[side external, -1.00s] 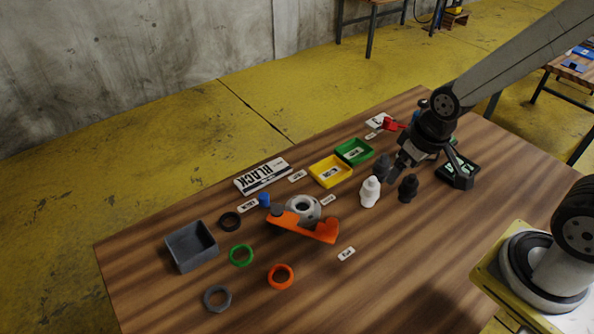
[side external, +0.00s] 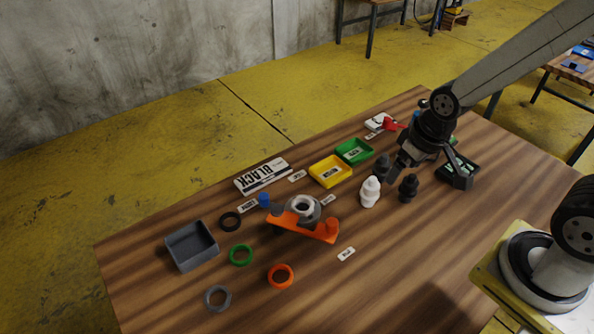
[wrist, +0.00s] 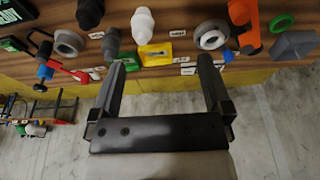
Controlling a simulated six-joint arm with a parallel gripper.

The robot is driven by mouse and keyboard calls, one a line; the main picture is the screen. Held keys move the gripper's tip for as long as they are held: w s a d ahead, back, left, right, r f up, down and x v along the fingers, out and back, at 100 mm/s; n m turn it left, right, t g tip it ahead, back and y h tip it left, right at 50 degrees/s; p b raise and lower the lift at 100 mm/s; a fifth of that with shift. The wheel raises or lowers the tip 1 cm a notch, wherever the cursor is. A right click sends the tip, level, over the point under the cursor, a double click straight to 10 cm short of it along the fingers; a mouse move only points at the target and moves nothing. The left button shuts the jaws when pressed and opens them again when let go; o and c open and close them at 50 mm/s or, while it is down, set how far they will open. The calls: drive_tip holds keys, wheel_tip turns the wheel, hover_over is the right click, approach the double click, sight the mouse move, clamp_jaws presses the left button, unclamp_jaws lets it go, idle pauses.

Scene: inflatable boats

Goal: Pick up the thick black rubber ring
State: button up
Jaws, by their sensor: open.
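The black ring (side external: 230,221) lies flat on the wooden table, to the right of the grey box in the side view. I cannot make it out clearly in the wrist view. My gripper (side external: 432,172) is open and empty, above the far right part of the table, well to the right of the ring. In the wrist view my gripper (wrist: 162,68) has its two fingers spread wide with nothing between them.
The grey open box (side external: 192,246), green ring (side external: 241,255), orange ring (side external: 281,276) and grey ring (side external: 217,298) surround the black ring. An orange piece (side external: 310,230), yellow tray (side external: 331,171), green tray (side external: 354,151), white bottle-shaped piece (side external: 370,192) and dark piece (side external: 408,188) lie between.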

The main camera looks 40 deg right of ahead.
drive_tip(key=m+g+y, duration=0.1)
drive_tip(key=m+y, duration=0.2)
drive_tip(key=m, duration=2)
hover_over(229, 224)
drive_tip(key=s+d, duration=0.1)
drive_tip(key=d, duration=0.1)
drive_tip(key=shift+s+f, duration=0.15)
drive_tip(key=shift+f, duration=7.6)
drive_tip(key=shift+f, duration=0.15)
drive_tip(key=shift+x, duration=2.45)
drive_tip(key=shift+d, duration=0.1)
